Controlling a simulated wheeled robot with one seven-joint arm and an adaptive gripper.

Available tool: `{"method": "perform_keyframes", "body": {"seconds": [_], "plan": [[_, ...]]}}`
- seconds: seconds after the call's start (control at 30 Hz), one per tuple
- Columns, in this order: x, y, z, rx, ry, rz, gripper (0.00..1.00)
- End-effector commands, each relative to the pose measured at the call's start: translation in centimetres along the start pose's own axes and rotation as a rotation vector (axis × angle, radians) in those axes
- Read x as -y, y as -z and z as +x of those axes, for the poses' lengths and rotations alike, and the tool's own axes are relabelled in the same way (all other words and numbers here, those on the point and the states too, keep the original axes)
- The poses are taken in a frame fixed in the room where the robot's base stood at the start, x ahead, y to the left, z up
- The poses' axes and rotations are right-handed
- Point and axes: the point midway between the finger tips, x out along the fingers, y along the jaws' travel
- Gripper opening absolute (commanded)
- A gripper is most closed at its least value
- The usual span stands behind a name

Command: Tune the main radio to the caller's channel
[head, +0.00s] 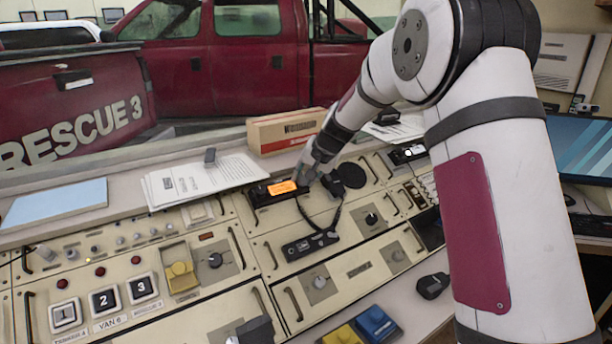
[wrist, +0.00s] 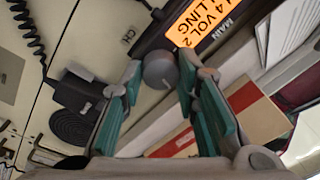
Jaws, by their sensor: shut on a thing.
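The main radio is a dark unit on the console with a lit orange display (head: 283,187). In the wrist view the display (wrist: 198,22) is partly cut off and shows "4 VOL 2" and "LLING"; a "MAIN" label (wrist: 222,36) sits beside it. A round grey channel knob (wrist: 160,69) stands beside the display, with a "CH" label (wrist: 129,36) nearby. My gripper (head: 305,178) is at the right end of the radio. In the wrist view my gripper's (wrist: 161,78) fingertips are shut on the knob, one on each side. The knob's setting mark cannot be made out.
A corded handset (head: 311,244) lies on the panel below the radio. A black microphone or handset unit (head: 350,175) and a round speaker grille sit to the right. Papers (head: 205,180) and a cardboard box (head: 285,131) stand on the ledge behind.

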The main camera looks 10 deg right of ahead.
Motion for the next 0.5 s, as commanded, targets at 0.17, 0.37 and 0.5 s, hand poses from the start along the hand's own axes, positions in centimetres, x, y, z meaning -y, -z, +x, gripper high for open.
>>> {"method": "perform_keyframes", "body": {"seconds": [0.17,0.37,0.5], "plan": [[-0.09,-0.04,0.01,-0.001,-0.003,0.032,0.01],[-0.09,-0.04,0.03,-0.001,-0.003,0.040,0.01],[-0.09,-0.05,0.04,-0.001,-0.004,0.039,0.01]]}}
